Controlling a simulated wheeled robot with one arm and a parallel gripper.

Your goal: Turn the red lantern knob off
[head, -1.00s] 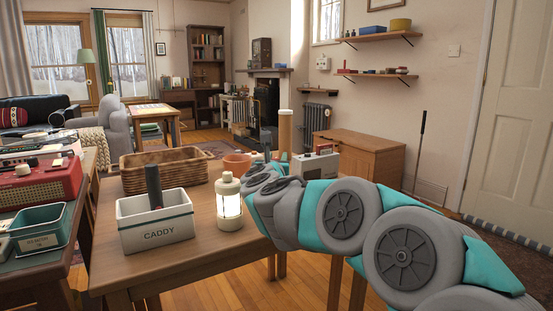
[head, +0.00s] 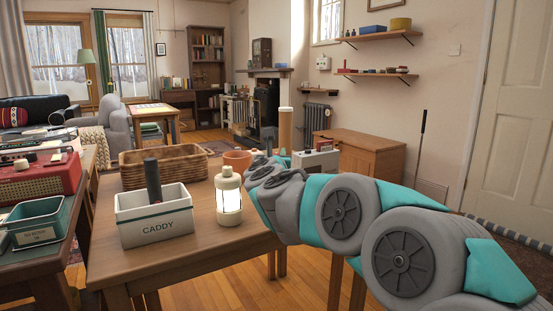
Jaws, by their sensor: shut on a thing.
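A cream lantern (head: 229,200) stands upright on the wooden table (head: 190,262), just right of the white caddy. Its glass glows, so it is lit. No red lantern and no red knob shows; any knob on the lantern's far or right side is hidden. My arm reaches in from the lower right, and its wrist is just right of the lantern in the picture. The wrist and arm links hide my gripper, so I cannot see its fingers or what they touch.
A white caddy (head: 158,226) with a dark upright handle, a wicker basket (head: 163,168) and a terracotta pot (head: 237,160) share the table. A red radio (head: 40,178) and a green tray (head: 38,228) are on the left table. The table's front edge is clear.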

